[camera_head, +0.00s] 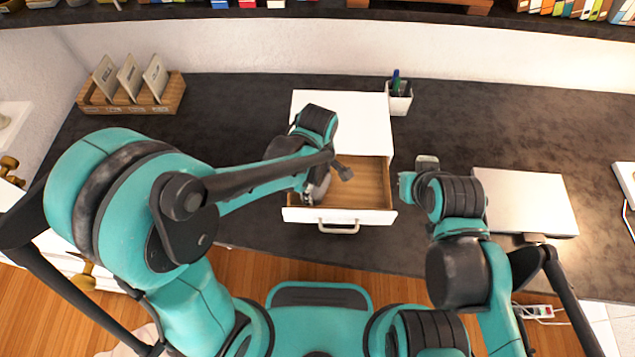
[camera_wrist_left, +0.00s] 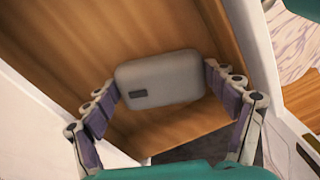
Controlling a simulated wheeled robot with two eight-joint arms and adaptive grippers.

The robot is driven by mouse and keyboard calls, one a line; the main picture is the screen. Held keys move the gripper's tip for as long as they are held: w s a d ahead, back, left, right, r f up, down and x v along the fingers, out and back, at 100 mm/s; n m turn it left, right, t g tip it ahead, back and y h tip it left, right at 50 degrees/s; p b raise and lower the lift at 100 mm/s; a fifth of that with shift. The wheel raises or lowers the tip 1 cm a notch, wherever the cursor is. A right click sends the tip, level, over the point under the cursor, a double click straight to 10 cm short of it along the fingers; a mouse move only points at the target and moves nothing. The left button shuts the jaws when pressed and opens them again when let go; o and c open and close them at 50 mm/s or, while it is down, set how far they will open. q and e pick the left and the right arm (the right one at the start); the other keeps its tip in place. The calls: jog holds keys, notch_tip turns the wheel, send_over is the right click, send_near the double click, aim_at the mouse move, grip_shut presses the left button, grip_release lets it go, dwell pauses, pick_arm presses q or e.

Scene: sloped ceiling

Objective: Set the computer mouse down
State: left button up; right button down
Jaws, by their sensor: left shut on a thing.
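The computer mouse (camera_wrist_left: 160,78), a pale grey rounded block with a small dark rectangle on it, is between the fingers of my left gripper (camera_wrist_left: 170,92) in the left wrist view. The fingers are shut on its two sides. In the head view my left gripper (camera_head: 316,190) is in the left part of the open drawer (camera_head: 370,182), and the arm hides the mouse. Wooden drawer surfaces show behind the mouse. I cannot tell whether it touches the drawer bottom. My right gripper (camera_head: 426,163) is right of the drawer; its fingers are unclear.
The drawer belongs to a white cabinet (camera_head: 350,115) on the dark desk (camera_head: 250,110). A closed laptop (camera_head: 525,200) lies to the right. A pen cup (camera_head: 399,98) stands behind right, and a wooden card holder (camera_head: 135,107) back left. The drawer's right half looks empty.

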aim_at(317, 184)
pick_arm(q)
jog(key=o, duration=0.9)
jog(key=shift+f, duration=0.1)
jog(key=shift+r+p, duration=0.35)
jog(key=shift+r, duration=0.05)
notch_tip(317, 184, up, 12)
jog(key=p, duration=0.4)
jog(key=s+a+r+m+t, duration=0.2)
jog(key=a+m+t, duration=0.1)
jog(key=a+m, duration=0.3)
jog(key=s+a+r+m+t, duration=0.2)
jog(key=s+a+m+t, duration=0.1)
jog(key=a+m, duration=0.4)
jog(key=a+t, duration=0.1)
jog(key=a, duration=0.2)
jog(key=shift+a+r+m, duration=0.15)
jog(key=shift+r+m, duration=0.1)
jog(key=shift+m, duration=0.05)
